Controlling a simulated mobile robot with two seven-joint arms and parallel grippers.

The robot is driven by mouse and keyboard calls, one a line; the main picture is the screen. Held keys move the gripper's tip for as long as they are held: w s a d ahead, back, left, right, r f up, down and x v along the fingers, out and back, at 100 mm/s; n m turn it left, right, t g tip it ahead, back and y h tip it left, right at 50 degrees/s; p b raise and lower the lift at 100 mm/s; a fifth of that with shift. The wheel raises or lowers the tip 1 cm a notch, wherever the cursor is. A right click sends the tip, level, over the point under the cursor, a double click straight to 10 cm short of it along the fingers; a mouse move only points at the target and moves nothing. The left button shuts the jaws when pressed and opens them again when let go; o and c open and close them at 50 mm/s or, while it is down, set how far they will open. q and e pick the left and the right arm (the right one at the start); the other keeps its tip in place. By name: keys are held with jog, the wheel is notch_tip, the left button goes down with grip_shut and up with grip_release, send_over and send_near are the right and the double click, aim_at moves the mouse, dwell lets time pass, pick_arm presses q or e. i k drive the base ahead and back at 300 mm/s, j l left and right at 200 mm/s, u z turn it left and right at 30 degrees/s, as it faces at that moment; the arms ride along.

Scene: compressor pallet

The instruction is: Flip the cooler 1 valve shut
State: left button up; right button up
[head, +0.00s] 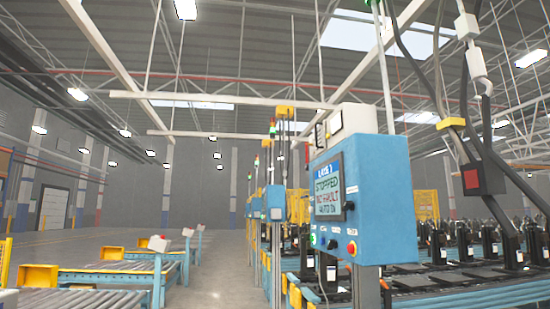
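I cannot make out a cooler 1 valve in the head view. Neither of my grippers is in view. The nearest equipment is a blue control box (376,190) on a post, right of centre. Its screen (328,189) shows a blue header and lines that seem to read stopped, a blurred middle line, and auto. A red button on a yellow base (352,248) sits low on the box's face, with small knobs beside it.
Roller conveyors (75,300) with yellow end pieces run along the left. Black compressor-like units (505,245) stand in rows on blue-framed lines at the right. A clear grey floor aisle (222,262) runs between.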

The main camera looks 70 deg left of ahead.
aim_at(307, 144)
jog(key=j+u, duration=0.2)
jog(key=u, duration=0.15)
jog(key=i+j+u, duration=0.1)
jog(key=u, duration=0.25)
jog(key=i+j+u, duration=0.15)
jog(key=u, duration=0.2)
jog(key=i+j+u, duration=0.55)
jog(key=i+j, duration=0.15)
jog(key=i+j+u, duration=0.1)
jog(key=i+j, duration=0.75)
jog(key=i, duration=0.15)
jog(key=k+j+u, duration=0.15)
jog(key=u, duration=0.25)
jog(key=k+j+u, duration=0.1)
jog(key=u, duration=0.3)
